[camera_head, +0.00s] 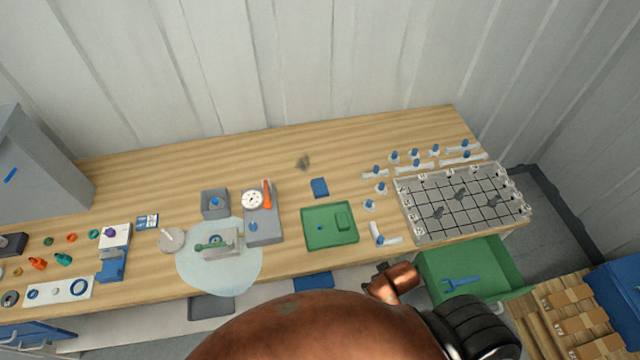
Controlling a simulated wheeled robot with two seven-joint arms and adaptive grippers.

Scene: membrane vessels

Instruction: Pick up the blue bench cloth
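A small flat dark-blue square (319,187) lies on the wooden bench behind the green tray; it looks like the blue bench cloth. A second blue flat piece (313,282) shows at the bench's front edge, partly hidden by my body; I cannot tell if it is cloth. My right arm's copper-coloured end, with a small dark part that may be the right gripper (379,279), is low at the front edge beside the green drawer, well apart from the blue square. Its fingers are not clear. My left gripper is not in view.
A green tray (317,239) lies in front of the square, and a grey unit with a dial (262,228) stands to its left. White fittings with blue parts (369,205) and a gridded plate (420,228) are to the right. A green drawer (505,262) is open.

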